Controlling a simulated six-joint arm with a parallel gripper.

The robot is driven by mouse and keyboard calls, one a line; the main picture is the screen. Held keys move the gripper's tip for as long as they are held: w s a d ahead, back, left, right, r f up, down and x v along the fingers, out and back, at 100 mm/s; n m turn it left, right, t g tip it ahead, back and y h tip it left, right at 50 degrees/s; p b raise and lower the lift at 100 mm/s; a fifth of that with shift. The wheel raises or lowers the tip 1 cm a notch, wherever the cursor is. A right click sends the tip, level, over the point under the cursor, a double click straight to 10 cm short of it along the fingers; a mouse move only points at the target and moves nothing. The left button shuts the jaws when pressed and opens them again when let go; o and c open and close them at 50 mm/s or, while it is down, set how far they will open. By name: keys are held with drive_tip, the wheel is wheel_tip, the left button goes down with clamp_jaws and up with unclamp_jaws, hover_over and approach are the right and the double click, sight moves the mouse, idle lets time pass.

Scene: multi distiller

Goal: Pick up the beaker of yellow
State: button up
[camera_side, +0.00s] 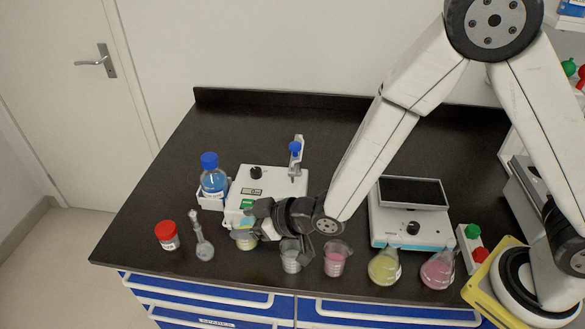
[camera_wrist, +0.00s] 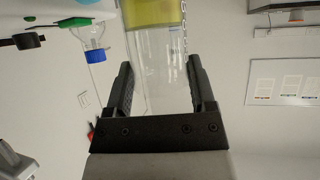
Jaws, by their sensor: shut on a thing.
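The beaker of yellow (camera_side: 246,241) is at the front left of the bench, partly hidden by my gripper (camera_side: 252,219). My gripper reaches it from the right, at the height of its upper part. In the wrist view the clear glass of the beaker (camera_wrist: 160,62) stands between the two black fingers of my gripper (camera_wrist: 161,75), with yellow liquid at the top of the picture. The fingers are shut on the glass. I cannot tell whether the beaker's base touches the bench.
A white stirrer device (camera_side: 265,184) is close behind the beaker. A grey beaker (camera_side: 291,258), a pink beaker (camera_side: 336,259) and a yellow flask (camera_side: 384,267) stand to the right. The back bench is clear.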

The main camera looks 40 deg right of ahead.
drive_tip(key=shift+r, duration=1.4)
